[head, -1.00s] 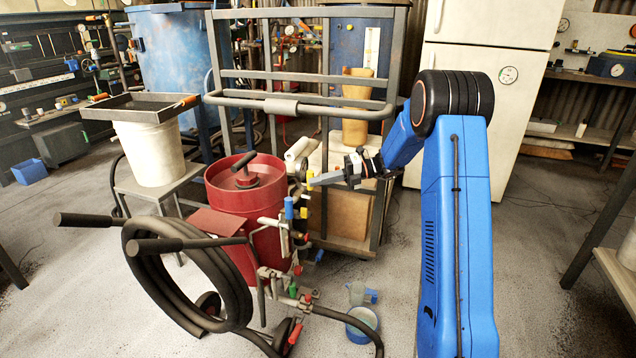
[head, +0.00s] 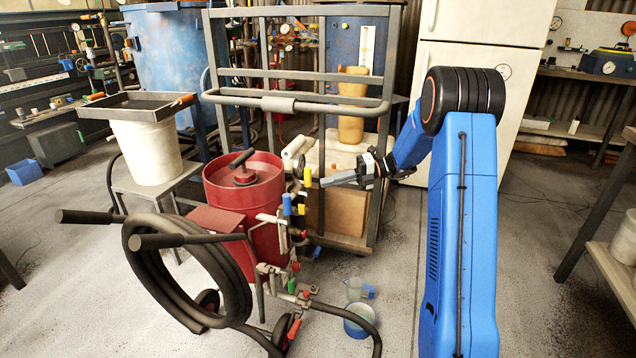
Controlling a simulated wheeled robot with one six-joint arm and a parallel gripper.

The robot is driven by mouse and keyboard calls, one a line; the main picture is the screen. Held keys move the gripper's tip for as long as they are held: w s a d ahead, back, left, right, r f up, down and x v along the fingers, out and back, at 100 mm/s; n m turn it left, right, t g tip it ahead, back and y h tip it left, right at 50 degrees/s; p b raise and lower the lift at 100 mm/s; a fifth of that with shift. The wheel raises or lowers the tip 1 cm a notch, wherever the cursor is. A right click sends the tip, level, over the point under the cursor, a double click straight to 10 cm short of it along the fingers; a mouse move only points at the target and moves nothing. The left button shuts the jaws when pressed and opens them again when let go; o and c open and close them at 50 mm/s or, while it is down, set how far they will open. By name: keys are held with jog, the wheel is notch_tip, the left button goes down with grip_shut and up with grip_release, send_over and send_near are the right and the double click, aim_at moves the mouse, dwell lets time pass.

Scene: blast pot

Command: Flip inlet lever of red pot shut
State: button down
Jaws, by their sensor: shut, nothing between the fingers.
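The red pot (head: 229,200) stands left of centre with a black T-handle on its lid. Pipework with small coloured levers runs down its right side. A blue lever (head: 287,204) stands upright there, and a yellow lever (head: 307,177) sits just above and to its right. I cannot tell from this view which one is the inlet lever. My gripper (head: 324,182) is shut and empty, its fingers pointing left towards the yellow lever. A small gap seems to show between the fingertips and the lever.
A coiled black hose (head: 185,270) and two dark handles stand in front of the pot. A grey metal frame cart (head: 374,215) stands behind the pipework. A blue bucket (head: 361,321) and a clear jug stand on the floor below.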

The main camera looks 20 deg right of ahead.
jog(key=shift+f+v, duration=0.25)
jog(key=shift+v, duration=0.85)
jog(key=shift+f+v, duration=0.25)
jog(key=shift+v, duration=0.85)
jog(key=shift+d, duration=0.15)
jog(key=s+a+r+n+g+h, duration=0.1)
jog(key=s+a+r+n+h, duration=0.1)
jog(key=s+a+n, duration=0.4)
jog(key=s+a+r+n+g+h, duration=0.1)
jog(key=s+a+r+n+h, duration=0.2)
jog(key=s, duration=0.5)
jog(key=s+a+r+n+g+h, duration=0.1)
jog(key=s+a+r+n+h, duration=0.1)
jog(key=s+n, duration=0.45)
jog(key=s+d+n+t+h, duration=0.1)
jog(key=s+n+t+h, duration=0.1)
jog(key=s+n, duration=0.4)
jog(key=s+d+f+n+t+h, duration=0.1)
jog(key=s+n+h, duration=0.3)
jog(key=s, duration=0.6)
jog(key=s+d+f+n+t+h, duration=0.1)
jog(key=s+d+n+t+h, duration=0.1)
jog(key=s+n, duration=0.6)
jog(key=shift+s+f+t+h, duration=0.2)
jog(key=shift+s+t+h, duration=0.1)
jog(key=shift+t+h, duration=0.1)
jog(key=shift+a, duration=0.1)
